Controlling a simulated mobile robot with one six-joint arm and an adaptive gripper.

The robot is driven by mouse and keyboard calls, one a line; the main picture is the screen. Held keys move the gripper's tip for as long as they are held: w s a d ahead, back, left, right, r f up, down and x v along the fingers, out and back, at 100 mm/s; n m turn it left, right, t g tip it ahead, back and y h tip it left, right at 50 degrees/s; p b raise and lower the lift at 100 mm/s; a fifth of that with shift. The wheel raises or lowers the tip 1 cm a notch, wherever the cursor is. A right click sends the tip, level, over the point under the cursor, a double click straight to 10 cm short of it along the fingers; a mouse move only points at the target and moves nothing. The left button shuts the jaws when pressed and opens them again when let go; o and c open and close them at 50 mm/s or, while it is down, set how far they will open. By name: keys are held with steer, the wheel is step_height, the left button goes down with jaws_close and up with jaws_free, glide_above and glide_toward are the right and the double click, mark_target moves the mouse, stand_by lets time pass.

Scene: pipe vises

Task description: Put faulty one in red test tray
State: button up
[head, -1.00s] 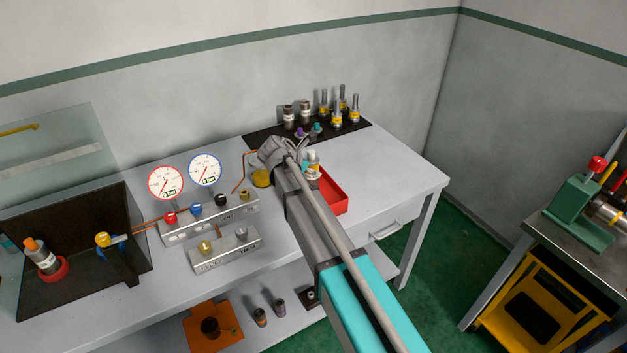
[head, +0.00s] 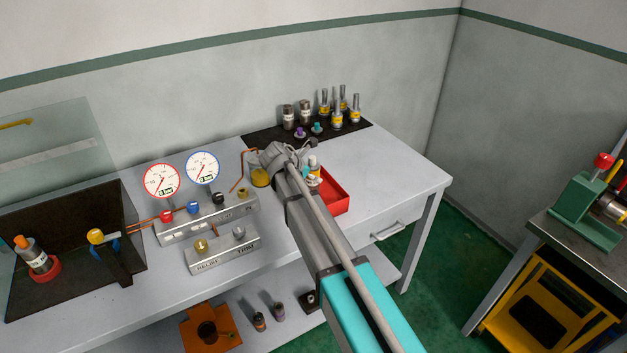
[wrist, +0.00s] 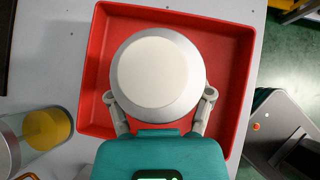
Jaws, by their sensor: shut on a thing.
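My gripper (wrist: 160,112) is shut on a round part (wrist: 157,72) with a pale, flat top and grey rim, as the wrist view shows. The red test tray (wrist: 243,50) lies below and around the held part in the wrist view. In the head view the tray (head: 340,196) sits on the bench, right of my wrist. I cannot tell whether the part touches the tray floor.
A black mat (head: 262,135) at the back holds several similar cartridges (head: 338,118). A yellow-filled cup (head: 260,178) stands left of the tray. The gauge block (head: 215,218) is further left. The bench right of the tray (head: 395,180) is clear.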

steer(key=shift+f, duration=0.2)
stand_by(0.3)
steer(key=o, duration=1.3)
steer(key=shift+r, duration=0.2)
steer(key=shift+s+a+r+p, duration=0.3)
steer(key=shift+s+r+p, duration=0.1)
steer(key=shift+r+p, duration=0.2)
steer(key=shift+p+v, duration=3.65)
steer(key=shift+v, duration=1.6)
steer(key=shift+f, duration=0.1)
